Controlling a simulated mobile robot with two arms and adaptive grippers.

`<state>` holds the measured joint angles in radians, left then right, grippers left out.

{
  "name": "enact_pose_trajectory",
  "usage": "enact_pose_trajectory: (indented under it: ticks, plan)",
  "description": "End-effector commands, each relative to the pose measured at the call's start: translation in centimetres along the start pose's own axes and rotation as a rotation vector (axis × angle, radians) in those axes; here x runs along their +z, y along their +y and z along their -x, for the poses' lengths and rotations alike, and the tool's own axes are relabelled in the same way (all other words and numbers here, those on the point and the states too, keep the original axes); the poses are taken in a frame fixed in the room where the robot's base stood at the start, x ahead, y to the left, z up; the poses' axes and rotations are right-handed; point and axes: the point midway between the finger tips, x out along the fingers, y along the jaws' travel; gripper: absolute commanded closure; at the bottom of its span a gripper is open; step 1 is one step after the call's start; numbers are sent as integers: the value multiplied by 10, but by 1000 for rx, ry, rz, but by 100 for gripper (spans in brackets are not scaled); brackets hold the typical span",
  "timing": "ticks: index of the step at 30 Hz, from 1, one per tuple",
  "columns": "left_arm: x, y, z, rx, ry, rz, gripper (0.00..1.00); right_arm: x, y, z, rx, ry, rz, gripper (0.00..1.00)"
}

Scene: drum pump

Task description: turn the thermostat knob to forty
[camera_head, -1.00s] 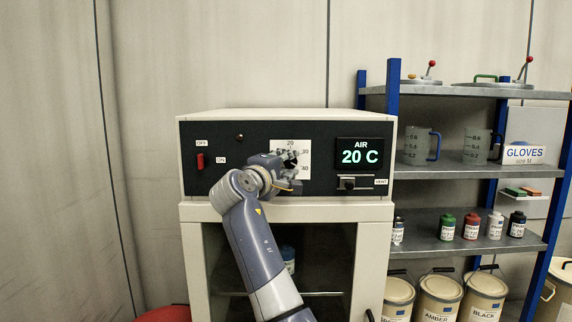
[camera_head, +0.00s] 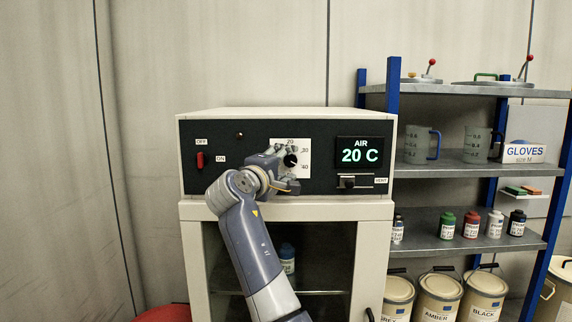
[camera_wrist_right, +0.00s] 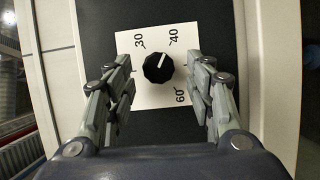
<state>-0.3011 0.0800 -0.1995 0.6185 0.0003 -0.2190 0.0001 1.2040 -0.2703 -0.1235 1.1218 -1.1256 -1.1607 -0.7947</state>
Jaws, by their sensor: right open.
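The thermostat knob (camera_wrist_right: 157,68) is round and black on a white dial plate (camera_wrist_right: 128,97) marked 30, 40 and 60 in the right wrist view. Its white pointer line slants up and right, roughly toward the 40 mark. My left gripper is not in view.
The dark panel also carries a red switch (camera_head: 200,161), a display (camera_head: 359,152) reading AIR 20 C and a vent slider (camera_head: 347,182). A blue-posted shelf (camera_head: 470,172) with jugs and bottles stands to the right. Bare wall lies left.

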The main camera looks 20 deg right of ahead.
Motion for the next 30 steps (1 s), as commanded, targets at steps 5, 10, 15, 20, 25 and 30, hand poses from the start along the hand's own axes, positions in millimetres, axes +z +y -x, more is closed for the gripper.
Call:
enact_pose_trajectory:
  ticks: [5, 10, 15, 20, 25, 30]
  plan:
    - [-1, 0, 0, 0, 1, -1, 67, -1, -1, 28, -1, 3, -2, 51]
    - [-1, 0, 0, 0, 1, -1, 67, -1, -1, 52, -1, 2, -2, 51]
    - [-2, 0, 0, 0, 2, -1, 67, 0, -1, 63, -1, 0, -2, 51]
    - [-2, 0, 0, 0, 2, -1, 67, 0, -1, 64, -2, 0, -1, 51]
    - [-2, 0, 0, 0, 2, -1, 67, 1, -5, 63, -8, 0, -3, 51]
    - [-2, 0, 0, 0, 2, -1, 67, 15, -64, 54, -102, 4, -56, 51]
